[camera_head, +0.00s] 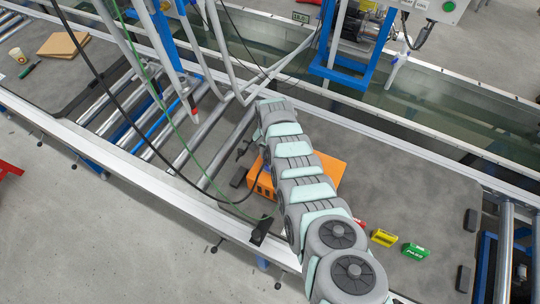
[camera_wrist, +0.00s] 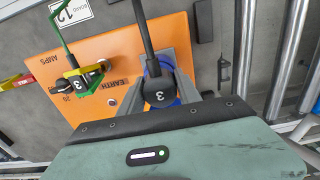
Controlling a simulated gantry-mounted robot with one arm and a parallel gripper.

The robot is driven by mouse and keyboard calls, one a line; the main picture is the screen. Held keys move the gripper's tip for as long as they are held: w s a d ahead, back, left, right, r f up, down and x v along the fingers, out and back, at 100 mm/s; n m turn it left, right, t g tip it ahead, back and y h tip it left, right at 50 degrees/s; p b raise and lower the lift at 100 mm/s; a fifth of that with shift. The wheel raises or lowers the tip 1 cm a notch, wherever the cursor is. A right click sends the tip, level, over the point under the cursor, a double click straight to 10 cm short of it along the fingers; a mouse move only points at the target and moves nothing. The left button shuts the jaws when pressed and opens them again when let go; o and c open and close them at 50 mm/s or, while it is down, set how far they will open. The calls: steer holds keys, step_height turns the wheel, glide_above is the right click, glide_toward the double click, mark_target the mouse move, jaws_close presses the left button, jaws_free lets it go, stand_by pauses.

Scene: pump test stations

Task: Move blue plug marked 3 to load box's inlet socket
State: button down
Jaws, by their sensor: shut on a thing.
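The orange load box (camera_head: 326,171) lies on the grey bench, partly hidden behind my arm in the head view. In the wrist view its orange face (camera_wrist: 110,50) reads AMPS and EARTH. A dark plug marked 3 (camera_wrist: 160,97) with blue around it stands at the box, its black cable rising away. My gripper (camera_wrist: 160,85) is shut on this plug, with a grey finger on each side. The inlet socket is hidden, so I cannot tell how far the plug is in. A green-and-yellow plug marked 3 (camera_wrist: 84,80) is beside it at the box's EARTH side.
A yellow block (camera_head: 384,238) and a green block (camera_head: 415,251) lie on the bench right of my arm. Metal rollers (camera_head: 200,150) are left of the box. Black and green cables hang across the left side. A water channel (camera_head: 430,110) runs behind.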

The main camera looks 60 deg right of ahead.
steer(key=shift+f, duration=0.2)
steer(key=c, duration=0.8)
jaws_free()
steer(key=shift+o, duration=0.2)
steer(key=shift+r, duration=0.1)
steer(key=shift+r, duration=5.35)
